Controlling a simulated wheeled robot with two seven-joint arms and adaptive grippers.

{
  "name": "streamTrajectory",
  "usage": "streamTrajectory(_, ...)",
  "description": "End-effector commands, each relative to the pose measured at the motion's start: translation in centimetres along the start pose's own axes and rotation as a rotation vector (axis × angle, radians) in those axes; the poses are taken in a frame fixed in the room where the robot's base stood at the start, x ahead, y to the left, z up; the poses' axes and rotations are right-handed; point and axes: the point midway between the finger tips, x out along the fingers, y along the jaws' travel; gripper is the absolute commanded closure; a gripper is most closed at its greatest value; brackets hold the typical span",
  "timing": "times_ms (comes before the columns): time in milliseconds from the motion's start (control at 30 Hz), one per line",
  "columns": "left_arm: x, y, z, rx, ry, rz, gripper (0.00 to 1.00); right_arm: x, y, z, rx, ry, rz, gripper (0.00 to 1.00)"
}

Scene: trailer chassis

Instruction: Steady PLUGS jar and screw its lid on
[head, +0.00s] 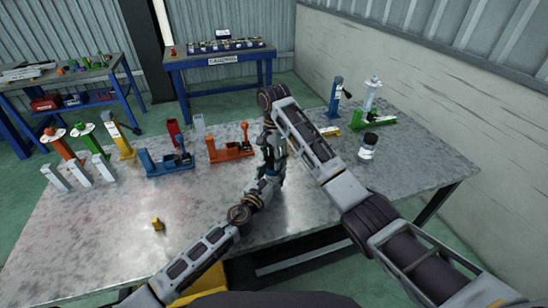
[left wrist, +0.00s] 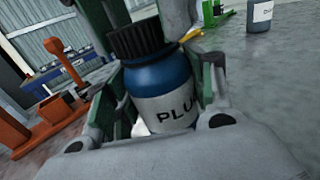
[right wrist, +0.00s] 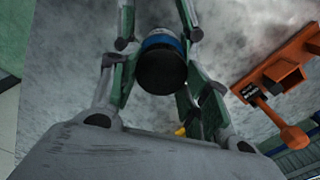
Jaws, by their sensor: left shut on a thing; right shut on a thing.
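The PLUGS jar (left wrist: 158,88) is blue with a white label; part of its lettering is hidden. It stands roughly upright in the left wrist view, between the fingers of my left gripper (left wrist: 162,75), which is shut on it. The black ribbed lid (left wrist: 138,38) sits on the jar's mouth; how tight it is cannot be told. My right gripper (right wrist: 160,48) is shut on the lid from above, and the black lid top (right wrist: 162,71) shows between its fingers. In the head view my right gripper (head: 270,148) is above the left one, and the jar is mostly hidden.
Another dark-lidded jar (head: 367,148) stands apart at the right of the metal table (head: 310,215). An orange fixture (head: 231,150) and a blue fixture (head: 168,162) stand left of the grippers. A small yellow piece (head: 157,224) lies on the front left. The table's near middle is clear.

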Motion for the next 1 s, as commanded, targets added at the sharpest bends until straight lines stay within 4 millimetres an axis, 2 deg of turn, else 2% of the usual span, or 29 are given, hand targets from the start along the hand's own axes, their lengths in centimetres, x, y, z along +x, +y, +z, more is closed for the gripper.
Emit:
streamTrajectory(800, -0.08, -0.23, -0.19, 0.000, 0.003, -0.004, 1.00, -0.12, 0.23, 0.15, 0.816, -0.005, -0.006, 0.63)
streamTrajectory(867, -0.09, -0.23, -0.19, 0.000, 0.003, -0.004, 1.00, -0.12, 0.24, 0.20, 0.870, -0.006, -0.006, 0.63)
streamTrajectory(1000, -0.09, -0.24, -0.19, 0.000, 0.003, -0.004, 1.00, -0.14, 0.25, 0.11, 0.859, -0.004, -0.006, 0.63)
